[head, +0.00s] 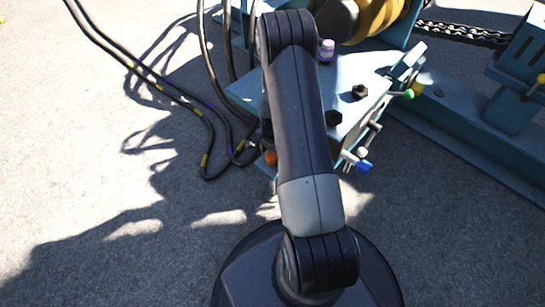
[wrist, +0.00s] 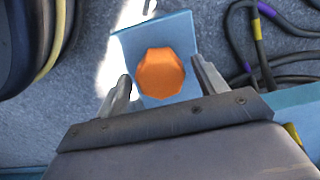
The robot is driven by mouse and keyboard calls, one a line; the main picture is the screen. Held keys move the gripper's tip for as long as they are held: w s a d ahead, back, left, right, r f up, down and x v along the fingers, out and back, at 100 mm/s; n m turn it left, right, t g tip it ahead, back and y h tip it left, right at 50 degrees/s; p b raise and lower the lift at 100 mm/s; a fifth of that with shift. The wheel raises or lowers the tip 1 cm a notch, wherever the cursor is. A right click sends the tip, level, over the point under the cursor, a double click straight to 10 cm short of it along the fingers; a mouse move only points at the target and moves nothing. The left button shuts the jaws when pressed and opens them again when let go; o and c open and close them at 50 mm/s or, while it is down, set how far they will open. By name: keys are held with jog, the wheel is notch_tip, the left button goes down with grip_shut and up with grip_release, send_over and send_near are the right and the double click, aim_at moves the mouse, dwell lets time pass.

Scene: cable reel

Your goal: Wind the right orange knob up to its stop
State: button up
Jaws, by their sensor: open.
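An orange faceted knob (wrist: 161,74) sits on a light blue plate (wrist: 122,41) in the wrist view. An orange knob also shows in the head view (head: 270,158), low on the blue machine and partly covered by my arm. I see only one orange knob in each view and cannot tell whether it is the right one. My gripper (wrist: 160,78) is open, with one finger on each side of the knob and gaps between. Its depth relative to the knob is unclear. My arm hides the gripper in the head view.
Dark cables (head: 205,125) with yellow and purple bands lie left of the blue machine (head: 345,85). On the machine are a blue-ended handle (head: 363,166), a green-tipped lever (head: 408,94) and black bolts.

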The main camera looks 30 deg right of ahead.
jog(key=shift+f, duration=0.4)
jog(key=shift+c, duration=0.2)
jog(key=c, duration=0.9)
